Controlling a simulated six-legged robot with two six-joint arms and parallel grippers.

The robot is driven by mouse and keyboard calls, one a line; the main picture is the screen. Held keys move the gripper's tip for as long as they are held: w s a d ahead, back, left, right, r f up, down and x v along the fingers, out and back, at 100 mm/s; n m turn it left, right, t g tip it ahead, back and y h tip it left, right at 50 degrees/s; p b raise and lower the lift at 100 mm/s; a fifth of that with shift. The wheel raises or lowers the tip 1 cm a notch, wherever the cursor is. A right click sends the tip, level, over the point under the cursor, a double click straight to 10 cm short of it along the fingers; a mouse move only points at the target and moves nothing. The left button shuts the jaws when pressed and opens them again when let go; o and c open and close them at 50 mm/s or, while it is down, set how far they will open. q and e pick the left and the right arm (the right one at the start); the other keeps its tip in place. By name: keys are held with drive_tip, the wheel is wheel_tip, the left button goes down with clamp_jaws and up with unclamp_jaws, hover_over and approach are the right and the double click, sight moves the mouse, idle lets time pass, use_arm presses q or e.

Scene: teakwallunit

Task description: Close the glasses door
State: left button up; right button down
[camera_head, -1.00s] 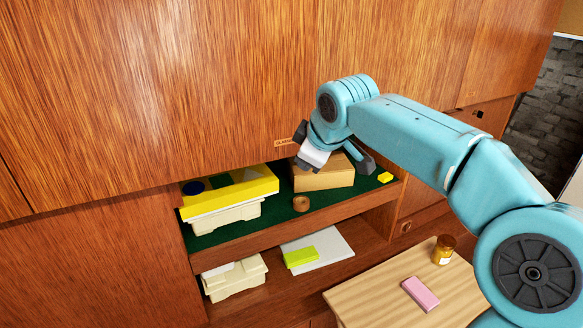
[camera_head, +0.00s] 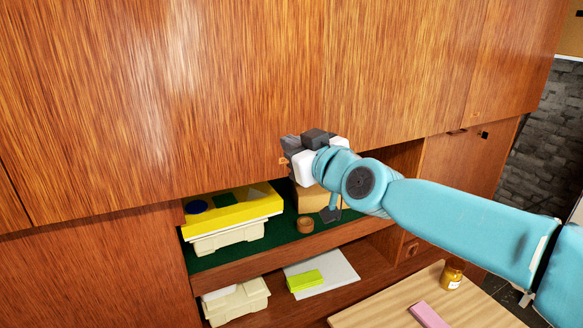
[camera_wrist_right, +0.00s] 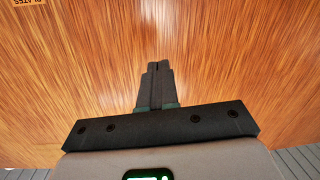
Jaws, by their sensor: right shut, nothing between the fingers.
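Wide wooden door fronts (camera_head: 110,110) fill the upper part of the head view, with grain running up and down. I cannot tell which is the glasses door or whether one stands ajar. My right gripper (camera_head: 290,150) is at the lower edge of these fronts, over a small label. In the right wrist view the same gripper (camera_wrist_right: 158,68) has its dark fingers together and empty, pointing at a wooden front (camera_wrist_right: 230,50). Contact is unclear. A label (camera_wrist_right: 28,3), cut off at the top left, seems to read PLATES. My left gripper is not in view.
Below is an open shelf with green lining (camera_head: 285,232), holding a yellow box (camera_head: 235,208), a light wooden box (camera_head: 308,198) and a small brown ring (camera_head: 305,224). A lower shelf holds a cream box (camera_head: 238,303). A table (camera_head: 390,310) stands at the lower right.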

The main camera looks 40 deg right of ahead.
drive_tip(key=s+f+m+h+b, duration=0.3)
drive_tip(key=s+f+m, duration=0.1)
drive_tip(key=s+f, duration=0.3)
drive_tip(key=x, duration=1.3)
drive_tip(key=shift+w+d+r, duration=0.2)
drive_tip(key=shift+w+r, duration=0.2)
drive_tip(key=shift+r, duration=0.05)
drive_tip(key=shift+w+d, duration=0.1)
